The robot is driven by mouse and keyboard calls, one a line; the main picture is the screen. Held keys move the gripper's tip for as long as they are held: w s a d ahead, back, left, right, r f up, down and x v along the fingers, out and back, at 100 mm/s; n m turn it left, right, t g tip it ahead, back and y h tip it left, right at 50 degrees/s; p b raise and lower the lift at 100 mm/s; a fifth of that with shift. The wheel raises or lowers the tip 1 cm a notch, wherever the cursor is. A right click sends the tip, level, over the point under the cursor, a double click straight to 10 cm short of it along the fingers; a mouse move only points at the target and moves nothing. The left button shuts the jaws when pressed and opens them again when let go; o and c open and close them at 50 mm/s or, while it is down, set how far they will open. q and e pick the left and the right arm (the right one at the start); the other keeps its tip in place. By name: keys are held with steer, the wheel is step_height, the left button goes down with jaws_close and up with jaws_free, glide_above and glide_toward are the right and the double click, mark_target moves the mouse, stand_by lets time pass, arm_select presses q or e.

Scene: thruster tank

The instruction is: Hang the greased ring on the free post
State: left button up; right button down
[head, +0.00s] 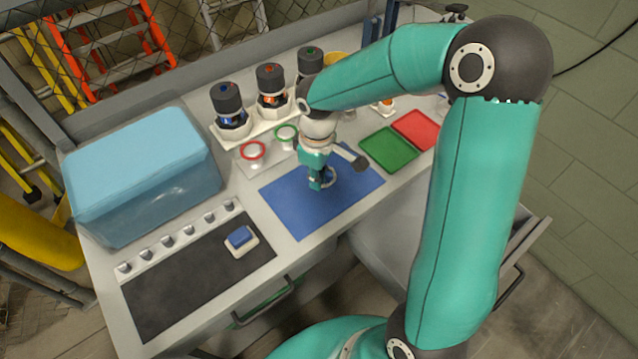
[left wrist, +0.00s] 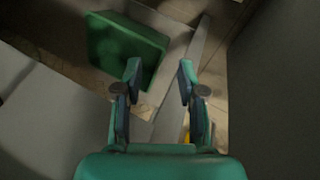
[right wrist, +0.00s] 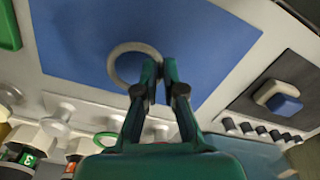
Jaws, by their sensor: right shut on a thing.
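A grey ring (right wrist: 122,80) is at the blue mat (head: 290,210), with one side between the fingertips of my right gripper (right wrist: 161,68). In the head view the ring (head: 330,177) shows small beside the right gripper (head: 320,183), low over the mat; I cannot tell if it touches the mat. Grease on it cannot be made out. Pale posts (right wrist: 60,108) stand beyond the mat; my arm hides some in the head view. A red ring (head: 252,150) and a green ring (head: 286,132) are there too. My left gripper (left wrist: 158,74) is open and empty.
Black-capped bottles (head: 271,85) stand in a white rack behind the rings. A blue-lidded tank (head: 140,175) is at the left. A black mat (head: 185,295) with a blue block (head: 240,237) lies in front. Green (head: 390,149) and red (head: 417,130) trays lie right of the blue mat.

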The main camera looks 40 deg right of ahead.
step_height(320, 180, down, 3)
steer(key=shift+f, duration=0.15)
steer(key=shift+f, duration=0.15)
steer(key=c, duration=1.3)
jaws_free()
steer(key=shift+r, duration=0.2)
